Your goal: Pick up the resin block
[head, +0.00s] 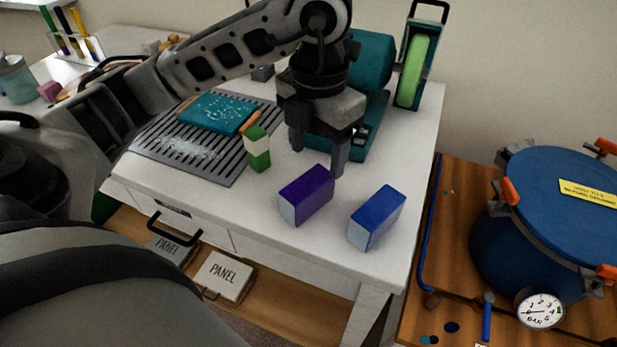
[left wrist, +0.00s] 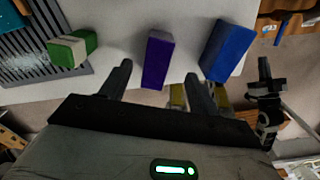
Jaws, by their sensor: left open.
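Three blocks stand on the white table: a purple block (head: 311,194), a blue block (head: 381,214) and a green-and-white block (head: 258,158). No label shows which is the resin block. My left gripper (head: 318,150) is open and empty, its fingers pointing down just behind the purple block. In the left wrist view the purple block (left wrist: 158,58) appears between and beyond the fingertips (left wrist: 158,74). There the blue block (left wrist: 228,50) is to the right and the green-and-white block (left wrist: 73,49) to the left.
A slotted grey grate (head: 225,172) with a teal slab (head: 214,112) lies left of the blocks. A teal machine with a green belt (head: 413,70) stands behind. A blue pressure pot (head: 540,235) stands on a wooden surface at right. The table's front edge is near the blocks.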

